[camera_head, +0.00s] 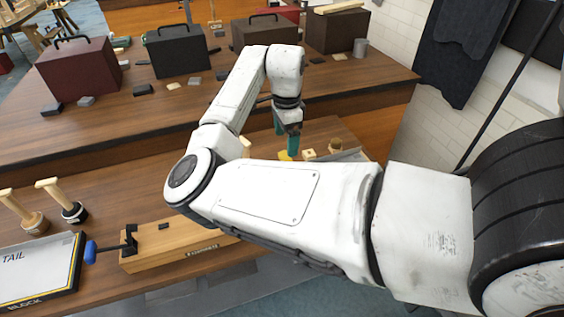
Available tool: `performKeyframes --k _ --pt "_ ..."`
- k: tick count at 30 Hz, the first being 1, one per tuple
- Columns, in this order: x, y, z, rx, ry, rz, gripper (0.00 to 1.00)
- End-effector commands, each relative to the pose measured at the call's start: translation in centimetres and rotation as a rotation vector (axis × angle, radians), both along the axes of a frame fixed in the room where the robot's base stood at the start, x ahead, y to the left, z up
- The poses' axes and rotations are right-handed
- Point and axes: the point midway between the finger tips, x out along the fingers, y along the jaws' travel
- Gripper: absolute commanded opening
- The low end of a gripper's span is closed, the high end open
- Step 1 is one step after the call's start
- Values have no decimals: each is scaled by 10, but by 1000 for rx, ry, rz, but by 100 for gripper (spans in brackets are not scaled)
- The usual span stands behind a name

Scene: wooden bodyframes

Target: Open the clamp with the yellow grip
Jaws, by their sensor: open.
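A yellow piece (284,156), likely the grip of the yellow clamp, shows just beside the tip of my gripper's nearer finger. The rest of that clamp is hidden behind my arm, so I cannot tell whether it is open or shut. My gripper (286,141) has teal fingers and points down over the right part of the front bench. Its fingers are apart, and I see nothing held between them. Whether a finger touches the yellow piece is unclear. A second clamp with a blue grip (91,251) and a black bracket sits at the left end of a wooden block.
The wooden block (165,246) runs under my arm. A white board marked TAIL and BLOCK (36,270) lies left of it, with wooden-handled stamps (62,200) behind. Small wooden parts (309,154) lie right of my gripper. Dark toolboxes (178,51) stand on the rear bench.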

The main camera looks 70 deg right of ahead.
Motion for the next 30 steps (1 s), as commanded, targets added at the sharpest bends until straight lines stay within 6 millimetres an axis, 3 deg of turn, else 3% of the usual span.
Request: performKeyframes --k 18,30 --pt "0 1 -94 2 2 0 89" --pt "1 1 -103 1 1 -2 89"
